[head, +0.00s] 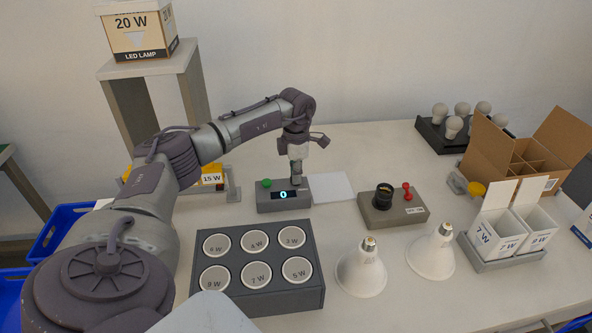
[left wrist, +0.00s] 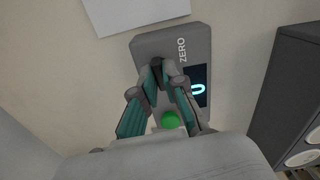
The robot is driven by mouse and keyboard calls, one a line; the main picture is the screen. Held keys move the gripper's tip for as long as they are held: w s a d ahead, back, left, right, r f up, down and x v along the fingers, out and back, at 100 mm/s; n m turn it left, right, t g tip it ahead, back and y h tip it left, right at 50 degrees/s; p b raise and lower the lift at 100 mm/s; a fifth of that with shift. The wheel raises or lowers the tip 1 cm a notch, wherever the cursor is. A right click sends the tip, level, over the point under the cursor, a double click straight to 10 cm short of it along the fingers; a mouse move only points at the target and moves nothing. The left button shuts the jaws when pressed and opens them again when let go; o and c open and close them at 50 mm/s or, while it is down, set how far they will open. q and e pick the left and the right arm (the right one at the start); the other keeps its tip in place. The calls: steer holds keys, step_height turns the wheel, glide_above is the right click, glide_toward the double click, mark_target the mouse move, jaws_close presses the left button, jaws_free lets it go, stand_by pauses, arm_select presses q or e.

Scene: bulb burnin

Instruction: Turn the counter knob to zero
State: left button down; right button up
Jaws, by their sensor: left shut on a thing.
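The counter (head: 283,201) is a small grey box on the table, with a green button (head: 267,183) and a lit display (head: 284,195) reading 0. In the left wrist view the counter (left wrist: 171,45) carries the word ZERO beside its knob (left wrist: 156,63). My left gripper (head: 296,181) reaches down onto the right end of the counter. In the left wrist view its fingers (left wrist: 157,70) are shut on the dark knob, which they mostly hide. The green button (left wrist: 171,120) shows between the fingers. My right gripper is not in view.
A grey tray with labelled round wells (head: 318,295) stands in front of the counter. A socket box with a red lever (head: 394,219) is to the right. Two white bulbs (head: 361,272) stand in front of it. A white sheet (head: 333,187) lies beside the counter.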

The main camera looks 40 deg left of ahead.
arm_select(q)
steer(key=shift+r+m, duration=0.1)
steer(key=shift+m, duration=0.5)
steer(key=c, duration=1.2)
jaws_free()
steer(key=shift+c, duration=0.2)
step_height(320, 180, up, 12)
